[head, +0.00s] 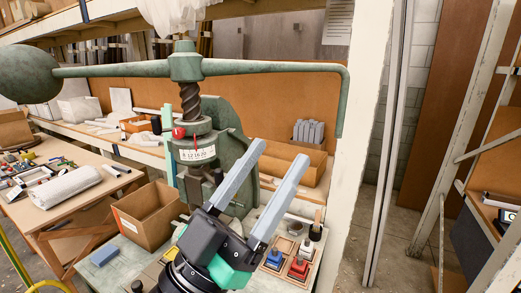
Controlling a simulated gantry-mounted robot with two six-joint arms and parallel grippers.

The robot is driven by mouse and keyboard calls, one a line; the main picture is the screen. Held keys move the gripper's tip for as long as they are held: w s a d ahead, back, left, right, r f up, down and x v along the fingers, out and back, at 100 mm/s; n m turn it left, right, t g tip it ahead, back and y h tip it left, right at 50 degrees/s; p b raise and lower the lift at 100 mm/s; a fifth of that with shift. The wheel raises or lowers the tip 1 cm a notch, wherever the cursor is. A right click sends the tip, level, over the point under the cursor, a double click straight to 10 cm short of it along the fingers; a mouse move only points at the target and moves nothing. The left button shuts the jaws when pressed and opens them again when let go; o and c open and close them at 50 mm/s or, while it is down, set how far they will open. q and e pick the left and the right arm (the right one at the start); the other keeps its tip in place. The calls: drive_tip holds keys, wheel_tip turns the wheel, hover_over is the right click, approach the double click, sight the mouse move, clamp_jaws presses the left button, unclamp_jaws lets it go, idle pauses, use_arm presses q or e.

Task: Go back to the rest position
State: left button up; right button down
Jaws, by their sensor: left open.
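My left gripper (281,152) comes in from the bottom centre. It is open, with its two grey fingers pointing up and to the right, apart from each other and with nothing between them. It appears in front of the green fly press (186,66) and covers part of its lower body and base. The press has a long horizontal handle with a round ball weight (29,74) at the left and a downturned end at the right. My right gripper is not in view.
An open cardboard box (146,214) and a blue block (104,256) are left of the gripper. A tray holds small red (299,268), blue and white pieces to its right. A cluttered table (75,209) is at left. A white post (357,130) stands at right, with open floor beyond.

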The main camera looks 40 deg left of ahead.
use_arm(q)
drive_tip(key=s+r+p, duration=0.1)
drive_tip(key=r+p, duration=1.7)
drive_tip(key=r, duration=0.3)
drive_tip(key=s+d+r+t+h+p, duration=0.1)
drive_tip(key=s+r+p, duration=0.1)
drive_tip(key=r+p, duration=1.6)
wheel_tip(320, 180, up, 4)
drive_tip(key=shift+d+f+t+p, duration=0.1)
drive_tip(key=shift+d+t+p, duration=0.2)
drive_tip(key=shift+p, duration=0.05)
drive_tip(key=shift+s, duration=0.1)
